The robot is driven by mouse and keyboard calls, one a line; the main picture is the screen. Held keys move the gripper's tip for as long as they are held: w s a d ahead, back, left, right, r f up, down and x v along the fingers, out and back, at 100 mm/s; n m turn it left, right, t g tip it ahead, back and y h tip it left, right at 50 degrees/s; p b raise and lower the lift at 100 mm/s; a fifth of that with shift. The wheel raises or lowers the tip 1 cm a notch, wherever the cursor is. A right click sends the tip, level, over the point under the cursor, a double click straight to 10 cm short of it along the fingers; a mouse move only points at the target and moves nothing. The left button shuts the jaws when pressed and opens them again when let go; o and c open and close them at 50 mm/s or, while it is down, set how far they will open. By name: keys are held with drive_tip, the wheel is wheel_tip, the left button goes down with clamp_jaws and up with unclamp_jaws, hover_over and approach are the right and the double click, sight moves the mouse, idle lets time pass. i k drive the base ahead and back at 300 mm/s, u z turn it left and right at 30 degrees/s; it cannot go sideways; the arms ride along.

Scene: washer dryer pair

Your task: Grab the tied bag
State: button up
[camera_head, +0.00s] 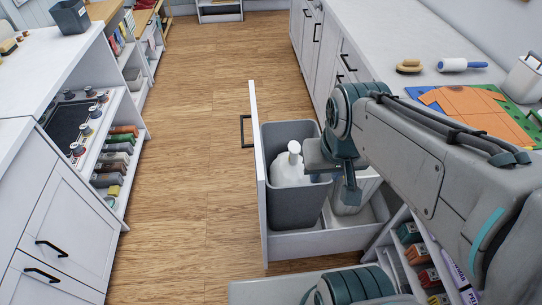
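A white tied bag (289,165) with a knotted top sits upright inside a dark grey bin (296,205). The bin stands in a pulled-out white drawer (310,243). My gripper (335,180) is over the right side of the bin, to the right of the bag's knot, and looks apart from the bag. Its fingers are seen at an angle and partly hidden by its own body, so I cannot tell how far they are open. The lower part of the bag is hidden by the bin wall.
A second, lighter container (350,200) stands in the drawer, partly behind my gripper. The drawer front (257,170) has a black handle. A white counter (400,40) runs along the right, with an orange shirt (470,108) on it. Wooden floor (190,200) is clear to the left.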

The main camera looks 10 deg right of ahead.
sight(287, 168)
drive_tip(key=z, duration=0.5)
drive_tip(key=k, duration=1.05)
drive_tip(key=u, duration=0.55)
drive_tip(key=i, duration=1.4)
drive_tip(key=z, duration=0.45)
